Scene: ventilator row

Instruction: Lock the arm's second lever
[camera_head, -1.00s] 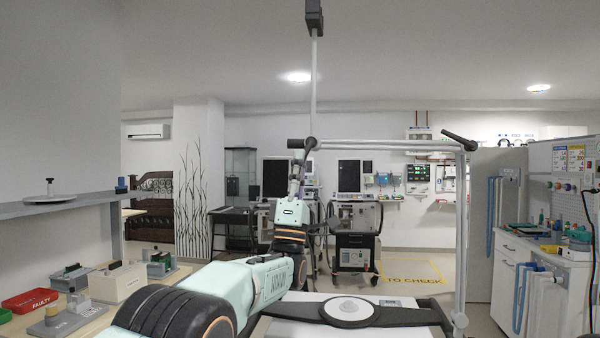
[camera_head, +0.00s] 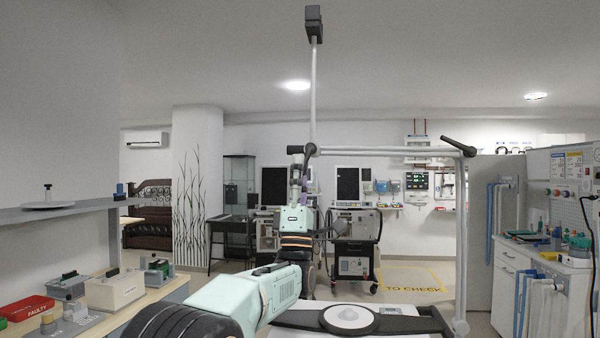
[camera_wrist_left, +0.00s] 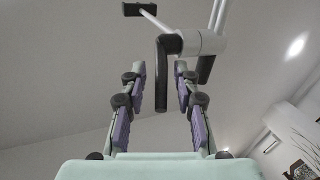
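The white jointed arm rises at a post on the right (camera_head: 461,235), runs left along a horizontal tube (camera_head: 385,151), then stands straight up to a dark block (camera_head: 313,22). A black lever (camera_head: 295,149) sticks out left from its left joint; another black lever (camera_head: 458,146) tilts at the right joint. My left gripper (camera_head: 296,172) is just below the left lever, pointing up. In the left wrist view the lever (camera_wrist_left: 161,80) hangs between the tips of the open fingers (camera_wrist_left: 159,85), with gaps on both sides. My right gripper is out of view.
A white-topped cart with a round disc (camera_head: 348,317) stands below the arm. A shelf (camera_head: 60,212) and a bench with boxes (camera_head: 114,290) are at left. Ventilator carts (camera_head: 354,262) stand farther back. A counter (camera_head: 545,252) is at right.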

